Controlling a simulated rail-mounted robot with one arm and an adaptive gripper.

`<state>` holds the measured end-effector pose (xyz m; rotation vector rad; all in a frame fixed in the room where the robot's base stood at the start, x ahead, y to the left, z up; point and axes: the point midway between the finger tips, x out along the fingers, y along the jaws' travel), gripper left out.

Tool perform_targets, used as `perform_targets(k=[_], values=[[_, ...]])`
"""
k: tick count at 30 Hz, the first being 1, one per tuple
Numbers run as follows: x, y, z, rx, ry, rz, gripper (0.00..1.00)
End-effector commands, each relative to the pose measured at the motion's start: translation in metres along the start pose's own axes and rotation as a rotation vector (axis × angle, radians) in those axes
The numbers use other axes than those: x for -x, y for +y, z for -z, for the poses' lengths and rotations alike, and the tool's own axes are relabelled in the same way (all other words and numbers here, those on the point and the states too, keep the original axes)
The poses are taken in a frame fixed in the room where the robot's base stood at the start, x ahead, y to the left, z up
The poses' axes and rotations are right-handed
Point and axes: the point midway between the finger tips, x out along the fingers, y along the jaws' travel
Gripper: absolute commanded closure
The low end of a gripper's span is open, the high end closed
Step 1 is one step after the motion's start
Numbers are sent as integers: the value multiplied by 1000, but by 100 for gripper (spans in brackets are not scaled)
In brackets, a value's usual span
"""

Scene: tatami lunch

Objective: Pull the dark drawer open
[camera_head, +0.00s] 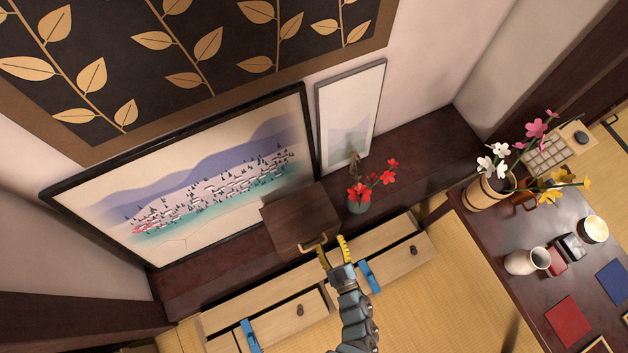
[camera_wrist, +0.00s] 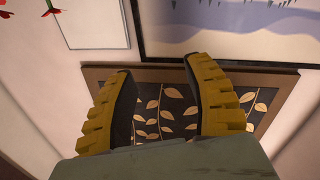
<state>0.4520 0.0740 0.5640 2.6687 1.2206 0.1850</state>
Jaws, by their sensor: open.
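The dark drawer is in a small dark brown wooden box (camera_head: 296,215) on the long dark shelf against the wall. A pale, light-coloured handle (camera_head: 313,246) shows at its front edge, and the drawer looks shut. My gripper (camera_head: 331,249) has yellow ridged fingers and is open, just beside the handle at the front right of the box. I cannot tell whether a finger touches the handle. In the wrist view the open fingers (camera_wrist: 168,105) have nothing visible between them except the wall behind, and neither box nor handle shows there.
A vase with red flowers (camera_head: 358,204) stands close to the right of the box. A framed painting (camera_head: 200,190) is behind it. Light wooden drawers with dark knobs (camera_head: 300,310) and blue pieces (camera_head: 370,277) lie below. A dark table (camera_head: 500,240) with several items stands at right.

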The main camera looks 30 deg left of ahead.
Motion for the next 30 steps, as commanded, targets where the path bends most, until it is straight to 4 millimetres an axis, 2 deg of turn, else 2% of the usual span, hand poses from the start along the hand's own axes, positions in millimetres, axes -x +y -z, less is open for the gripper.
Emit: perform_targets(k=[1, 3, 9, 12, 16, 21, 26, 30], values=[[11, -11, -39, -19, -43, 19, 49], [24, -21, -72, -44, -95, 45, 49], [68, -47, -158, -119, -247, 105, 49], [88, -58, -189, -154, -309, 126, 49], [110, -68, -216, -190, -370, 143, 49], [121, -74, -229, -210, -404, 155, 49], [113, -76, -233, -213, -408, 155, 49], [93, -79, -241, -213, -406, 154, 49]])
